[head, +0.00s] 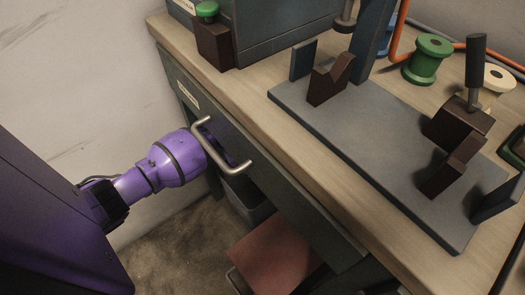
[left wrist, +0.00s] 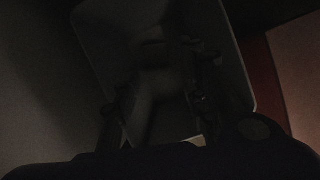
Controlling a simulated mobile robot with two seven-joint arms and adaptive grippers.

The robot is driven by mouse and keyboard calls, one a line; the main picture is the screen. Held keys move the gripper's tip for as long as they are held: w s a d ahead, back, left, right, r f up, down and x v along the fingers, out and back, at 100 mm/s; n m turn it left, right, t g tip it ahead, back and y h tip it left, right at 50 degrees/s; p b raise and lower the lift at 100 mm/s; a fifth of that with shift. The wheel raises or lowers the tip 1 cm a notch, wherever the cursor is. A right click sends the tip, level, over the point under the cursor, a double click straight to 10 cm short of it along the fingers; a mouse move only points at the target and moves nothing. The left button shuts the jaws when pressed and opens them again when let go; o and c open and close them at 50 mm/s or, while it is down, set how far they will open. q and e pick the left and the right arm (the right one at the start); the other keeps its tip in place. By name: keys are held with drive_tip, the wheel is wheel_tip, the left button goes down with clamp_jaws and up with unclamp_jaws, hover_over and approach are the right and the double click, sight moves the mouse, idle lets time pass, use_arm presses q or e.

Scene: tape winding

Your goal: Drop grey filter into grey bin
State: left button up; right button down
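A grey bin (head: 246,197) stands on the floor under the bench, partly hidden by the drawer front and my left arm. Its pale rim and inner wall fill the middle of the dark left wrist view (left wrist: 232,65). My left gripper is hidden in the head view. In the left wrist view, my left gripper (left wrist: 160,98) points into the bin with its two fingers set wide apart. A dim grey shape (left wrist: 153,82) shows between and beyond the fingers; it may be the grey filter, but the view is too dark to be sure. My right gripper is out of view.
A drawer with a metal handle (head: 221,146) sits just above the bin, close to my left wrist. A reddish panel (head: 272,257) is right of the bin. The bench (head: 300,185) carries a dark fixture plate (head: 375,150) and a green spool (head: 427,58).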

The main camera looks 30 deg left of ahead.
use_arm(q)
drive_tip(key=v, duration=0.7)
drive_tip(key=shift+f, duration=0.1)
